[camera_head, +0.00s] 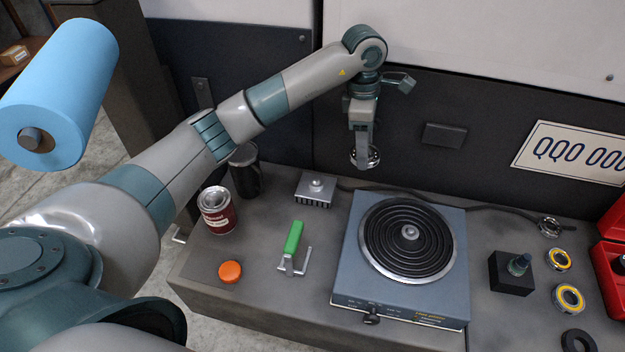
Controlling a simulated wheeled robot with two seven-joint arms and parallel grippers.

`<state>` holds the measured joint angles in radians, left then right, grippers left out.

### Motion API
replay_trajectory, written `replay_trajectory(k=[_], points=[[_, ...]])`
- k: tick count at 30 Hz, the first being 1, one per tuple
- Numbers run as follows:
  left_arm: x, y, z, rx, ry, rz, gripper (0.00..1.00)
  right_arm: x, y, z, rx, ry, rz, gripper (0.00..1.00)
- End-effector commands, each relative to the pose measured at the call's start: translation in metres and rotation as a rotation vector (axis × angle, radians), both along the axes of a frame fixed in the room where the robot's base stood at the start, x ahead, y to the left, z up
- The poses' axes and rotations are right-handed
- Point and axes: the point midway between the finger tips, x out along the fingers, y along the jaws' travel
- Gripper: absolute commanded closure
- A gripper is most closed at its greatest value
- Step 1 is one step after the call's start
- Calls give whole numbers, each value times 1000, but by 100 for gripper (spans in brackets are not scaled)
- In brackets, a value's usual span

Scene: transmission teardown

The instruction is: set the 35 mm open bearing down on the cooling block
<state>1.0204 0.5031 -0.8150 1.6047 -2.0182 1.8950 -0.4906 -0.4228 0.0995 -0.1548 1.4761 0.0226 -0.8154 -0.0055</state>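My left gripper (362,146) hangs pointing down near the back of the bench, above and to the right of the cooling block in the picture. It appears shut on a shiny steel open bearing (372,160), held in the air; the bearing's size cannot be read. The cooling block (316,189) is a small grey finned metal block with a round raised centre, and its top is empty. My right gripper is not in view.
A hot plate (345,275) with a black coil stands right of the block. A green-handled tool (293,240), a red can (216,212), a dark cup (244,172) and an orange cap (230,272) are nearby.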

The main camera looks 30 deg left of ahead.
Motion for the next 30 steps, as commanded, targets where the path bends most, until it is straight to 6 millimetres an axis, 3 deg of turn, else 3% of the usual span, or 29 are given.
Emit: replay_trajectory(k=[14,18,30], points=[[-2,8,-4,0,0,1,76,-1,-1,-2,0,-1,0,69],[-8,25,-14,1,1,3,76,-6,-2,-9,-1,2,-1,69],[-31,93,-57,1,1,1,76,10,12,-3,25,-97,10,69]])
